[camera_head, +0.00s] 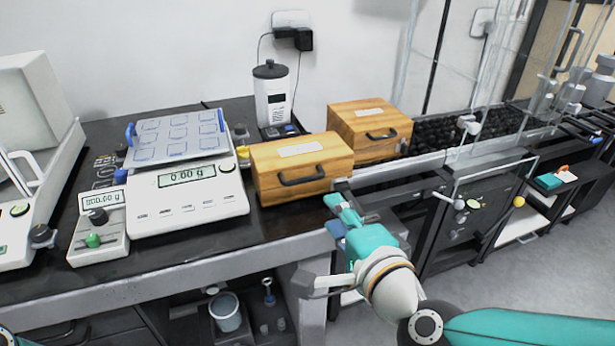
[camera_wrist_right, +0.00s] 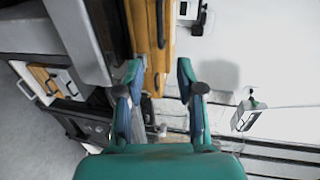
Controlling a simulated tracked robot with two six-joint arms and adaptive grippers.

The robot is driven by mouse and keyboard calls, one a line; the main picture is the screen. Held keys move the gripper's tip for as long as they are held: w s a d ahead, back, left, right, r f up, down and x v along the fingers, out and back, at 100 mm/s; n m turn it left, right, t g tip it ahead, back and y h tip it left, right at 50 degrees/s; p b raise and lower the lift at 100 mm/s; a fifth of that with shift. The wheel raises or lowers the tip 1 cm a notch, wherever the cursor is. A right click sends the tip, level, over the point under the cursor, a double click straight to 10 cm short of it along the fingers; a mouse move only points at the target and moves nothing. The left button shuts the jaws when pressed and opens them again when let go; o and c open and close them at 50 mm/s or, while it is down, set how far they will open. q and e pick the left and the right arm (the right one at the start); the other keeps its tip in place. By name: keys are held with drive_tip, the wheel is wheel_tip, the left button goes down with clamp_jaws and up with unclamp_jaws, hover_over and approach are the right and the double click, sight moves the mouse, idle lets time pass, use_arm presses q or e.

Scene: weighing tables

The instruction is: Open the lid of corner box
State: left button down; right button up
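Two wooden boxes with black handles and white labels stand on the black table in the head view. The front box (camera_head: 300,172) is at the table's corner; the rear box (camera_head: 368,138) is behind it to the right. Both lids look shut. My right gripper (camera_head: 336,214) is just below and right of the front box, seemingly apart from it. In the right wrist view its two fingers (camera_wrist_right: 160,82) are spread with nothing gripped between them, and wooden box surfaces (camera_wrist_right: 142,35) show beyond. My left gripper is not in view.
A scale (camera_head: 190,196) with a blue tray stands left of the front box. A white canister (camera_head: 272,98) stands behind it. A bed of black lumps (camera_head: 440,134) lies right of the rear box. A bucket (camera_head: 225,313) sits under the table.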

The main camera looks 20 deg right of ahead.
drive_tip(key=p, duration=0.4)
approach(308, 181)
drive_tip(key=x, duration=1)
drive_tip(key=shift+w+a+f, duration=0.1)
drive_tip(key=shift+w, duration=0.2)
drive_tip(key=shift+c, duration=0.3)
clamp_jaws()
